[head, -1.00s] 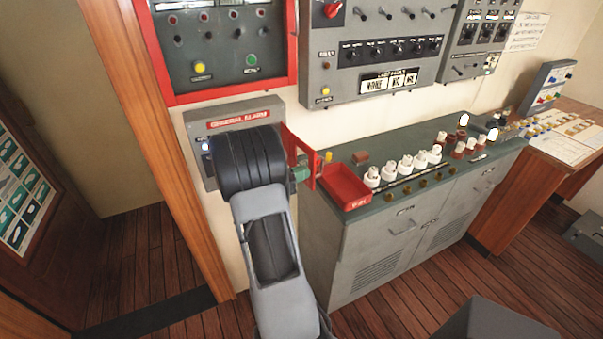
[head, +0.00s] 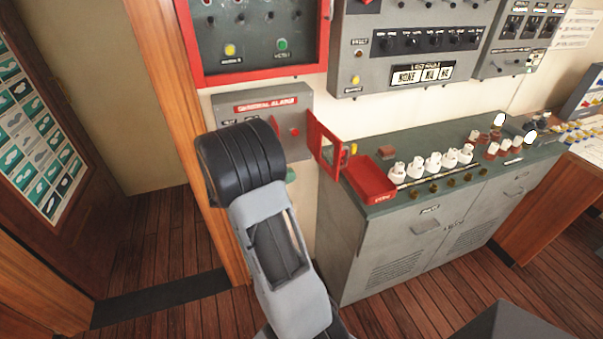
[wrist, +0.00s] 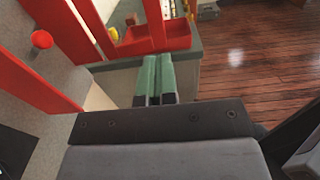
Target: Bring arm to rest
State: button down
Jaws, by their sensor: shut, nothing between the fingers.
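My gripper shows in the wrist view (wrist: 156,80) with its two green fingers side by side, shut and empty. In the head view only a bit of green fingertip (head: 291,175) shows past my dark wrist. The fingers are in front of and below the grey general alarm box (head: 222,106), apart from it. The box's red cover (head: 327,145) stands swung open to the right. A red button (head: 295,132) shows on the box; a red knob (wrist: 41,40) is at upper left in the wrist view.
A grey-green cabinet (head: 400,245) stands right of my arm. On its top are a red tray (head: 369,180) and several white fuses (head: 432,162). A red-framed panel (head: 255,78) is above the alarm box. Wooden floor (head: 160,240) lies open at left.

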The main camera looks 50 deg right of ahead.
jog(key=shift+w+a, duration=0.3)
jog(key=shift+a, duration=0.35)
jog(key=s+a+f+m+t+y, duration=0.3)
jog(key=a+f+m+t+y, duration=0.3)
jog(key=a+m+y, duration=0.5)
jog(key=a+r+t+y, duration=0.2)
jog(key=a+r+t, duration=0.2)
jog(key=a, duration=0.3)
jog(key=a+r+t+y, duration=0.2)
jog(key=a+r+t, duration=0.1)
jog(key=a, duration=0.5)
jog(key=shift+s+r+m+t, duration=0.25)
jog(key=shift+r+m+t, duration=0.05)
jog(key=shift+r+t, duration=0.15)
jog(key=shift+a, duration=0.1)
